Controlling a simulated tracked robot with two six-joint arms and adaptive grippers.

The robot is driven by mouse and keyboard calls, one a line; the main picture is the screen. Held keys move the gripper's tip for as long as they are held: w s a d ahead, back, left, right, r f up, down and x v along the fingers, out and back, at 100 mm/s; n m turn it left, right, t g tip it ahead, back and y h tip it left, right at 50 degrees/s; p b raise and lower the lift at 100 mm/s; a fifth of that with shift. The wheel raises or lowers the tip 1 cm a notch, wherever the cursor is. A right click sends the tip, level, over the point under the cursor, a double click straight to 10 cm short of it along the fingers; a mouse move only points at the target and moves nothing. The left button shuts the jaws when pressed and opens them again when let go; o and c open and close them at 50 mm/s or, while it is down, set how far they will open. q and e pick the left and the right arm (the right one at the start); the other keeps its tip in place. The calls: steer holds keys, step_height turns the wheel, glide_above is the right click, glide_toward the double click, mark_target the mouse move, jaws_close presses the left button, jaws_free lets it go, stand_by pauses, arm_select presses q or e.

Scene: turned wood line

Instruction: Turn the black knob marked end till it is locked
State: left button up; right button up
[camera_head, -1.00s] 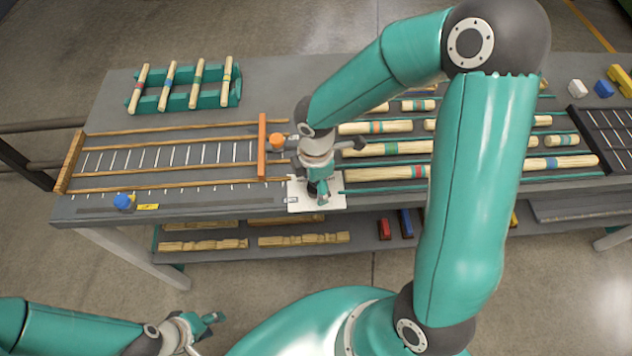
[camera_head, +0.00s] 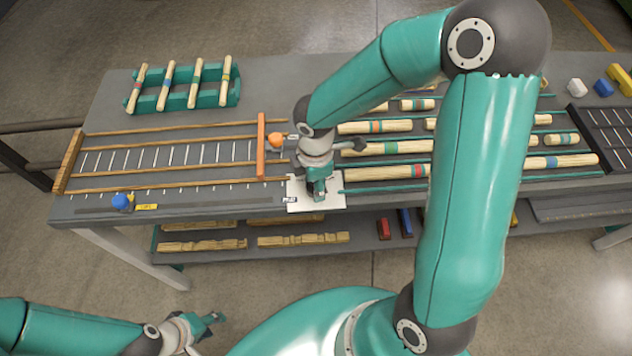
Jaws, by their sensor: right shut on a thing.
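My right gripper (camera_head: 318,190) points down over a white plate (camera_head: 333,203) at the bench's front edge. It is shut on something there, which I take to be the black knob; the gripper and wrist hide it. A small label (camera_head: 290,199) shows at the plate's left edge, too small to read. Whether the knob is locked cannot be seen. My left gripper (camera_head: 214,320) is low in the picture, in front of the bench and far from the plate; its finger opening is unclear.
An orange stop bar (camera_head: 262,148) with an orange knob (camera_head: 277,140) stands left of the plate. A blue knob (camera_head: 121,201) sits beside a yellow label (camera_head: 147,207). A green rack (camera_head: 150,103) holds several banded spindles. More turned pieces lie right, partly behind my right arm.

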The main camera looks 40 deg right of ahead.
steer(key=m+b, duration=0.3)
steer(key=m, duration=0.1)
steer(key=shift+f, duration=0.15)
steer(key=m+b, duration=0.3)
steer(key=m, duration=0.1)
steer(key=shift+m+b, duration=0.3)
steer(key=m+b, duration=0.2)
steer(key=m, duration=0.2)
steer(key=shift+m+b, duration=0.3)
steer(key=m+b, duration=0.1)
steer(key=m, duration=0.3)
steer(key=shift+b, duration=0.35)
steer(key=shift+r+m, duration=0.2)
steer(key=shift+m, duration=0.1)
steer(key=o, duration=1.1)
steer(key=shift+o, duration=0.2)
steer(key=shift+r, duration=0.1)
